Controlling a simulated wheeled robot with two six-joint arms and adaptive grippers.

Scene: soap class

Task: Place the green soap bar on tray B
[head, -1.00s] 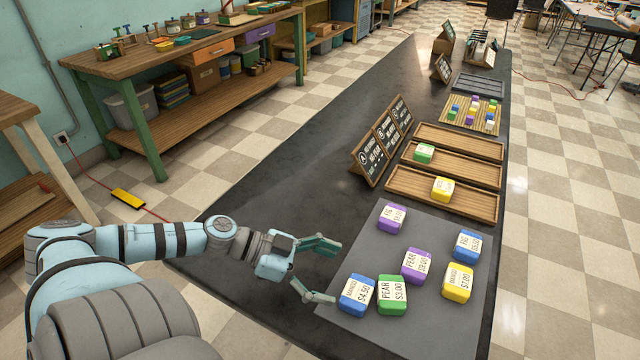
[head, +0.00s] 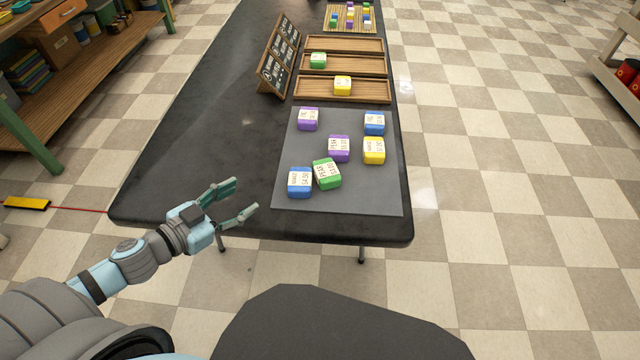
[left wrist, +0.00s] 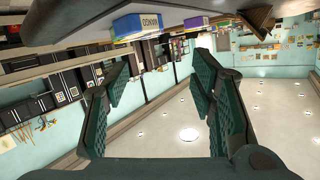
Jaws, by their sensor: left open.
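A green soap bar (head: 326,173) lies on the grey mat (head: 388,199), right beside a blue bar (head: 300,182). Another green bar (head: 318,60) sits in the middle wooden tray (head: 370,66). The near tray (head: 320,90) holds a yellow bar (head: 343,85), and the far tray (head: 345,44) is empty. I cannot read which tray is B. My left gripper (head: 246,196) is open and empty, left of the mat near the table's front edge. In the left wrist view its spread fingers (left wrist: 160,78) have nothing between them. My right gripper is out of view.
The mat also holds two purple bars (head: 339,148), a second blue bar (head: 374,123) and a yellow bar (head: 374,151). A dark sign stand (head: 279,57) stands left of the trays. The black table (head: 205,125) is bare on its left side.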

